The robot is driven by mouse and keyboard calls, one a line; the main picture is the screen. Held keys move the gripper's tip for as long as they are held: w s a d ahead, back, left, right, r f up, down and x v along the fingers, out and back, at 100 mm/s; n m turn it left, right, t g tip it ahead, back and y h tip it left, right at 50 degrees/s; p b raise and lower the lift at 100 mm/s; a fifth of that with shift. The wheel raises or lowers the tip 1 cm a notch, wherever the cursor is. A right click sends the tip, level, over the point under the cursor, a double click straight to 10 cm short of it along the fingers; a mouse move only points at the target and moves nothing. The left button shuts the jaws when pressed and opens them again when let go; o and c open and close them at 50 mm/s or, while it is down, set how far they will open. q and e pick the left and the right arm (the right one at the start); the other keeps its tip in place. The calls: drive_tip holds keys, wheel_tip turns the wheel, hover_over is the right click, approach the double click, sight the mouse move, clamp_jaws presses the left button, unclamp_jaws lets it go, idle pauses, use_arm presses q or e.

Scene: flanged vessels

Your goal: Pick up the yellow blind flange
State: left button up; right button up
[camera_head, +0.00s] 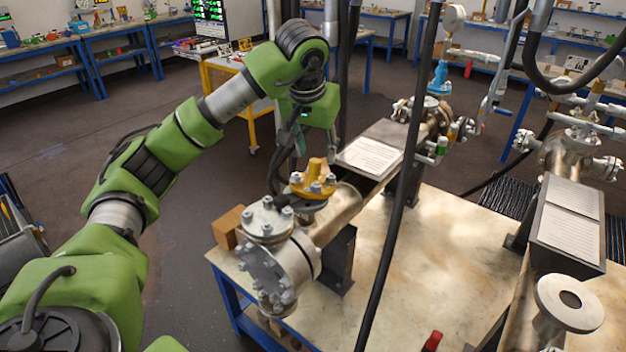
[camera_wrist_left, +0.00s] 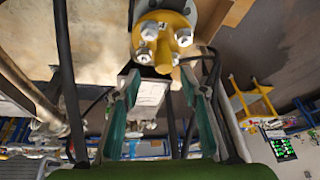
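The yellow blind flange (camera_head: 317,171) sits on an upright nozzle of the metal vessel in the head view, with several silver bolts in it. In the left wrist view, the yellow flange (camera_wrist_left: 181,36) is at the top middle, just beyond the fingertips. My left gripper (camera_head: 291,152) is above and slightly left of the flange in the head view. In the left wrist view my left gripper (camera_wrist_left: 161,84) has its two green-grey fingers apart with nothing between them. Contact with the flange cannot be seen. My right gripper is not in view.
The flanged vessel (camera_head: 277,262) lies along the left edge of the pale worktable (camera_head: 450,237). A wooden block (camera_head: 230,228) stands beside it. Dark cables hang in front of the table. A second vessel with a round flange (camera_head: 570,303) is at right.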

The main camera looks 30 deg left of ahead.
sight(315, 161)
use_arm(q)
drive_tip(key=x, duration=0.1)
drive_tip(key=p+x, duration=0.1)
drive_tip(key=x, duration=0.1)
drive_tip(key=p+x, duration=0.1)
drive_tip(key=x, duration=0.1)
drive_tip(key=shift+s+a+f, duration=0.1)
drive_tip(key=shift+s+a, duration=0.1)
drive_tip(key=shift+a, duration=0.1)
drive_tip(key=shift+w+f, duration=0.15)
drive_tip(key=shift+f, duration=0.2)
clamp_jaws()
drive_tip(key=shift+w+r, duration=0.1)
drive_tip(key=shift+r, duration=0.05)
